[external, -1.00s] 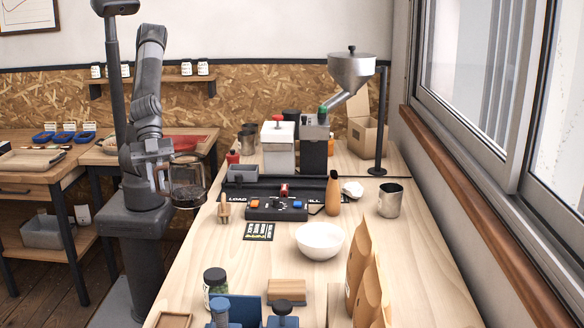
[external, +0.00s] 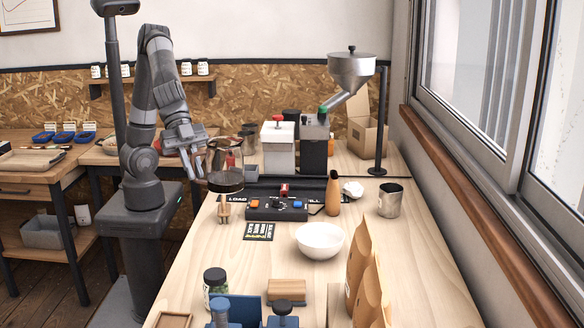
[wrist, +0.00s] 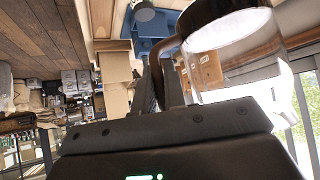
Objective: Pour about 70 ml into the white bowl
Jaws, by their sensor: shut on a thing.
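My gripper (external: 201,162) is shut on the dark handle of a glass carafe (external: 226,165). The carafe is upright or nearly so, with dark liquid in its lower part. It is held above the left edge of the long table, left of and behind the white bowl (external: 320,249). The bowl stands on the table, well apart from the carafe; its inside is only partly visible. In the wrist view the carafe (wrist: 232,40) shows close up to the right of my fingers (wrist: 163,85).
A tall wooden-brown bottle (external: 333,194), a metal cup (external: 390,200) and kraft bags (external: 361,270) stand around the bowl. A grinder with hopper (external: 351,70) is behind.

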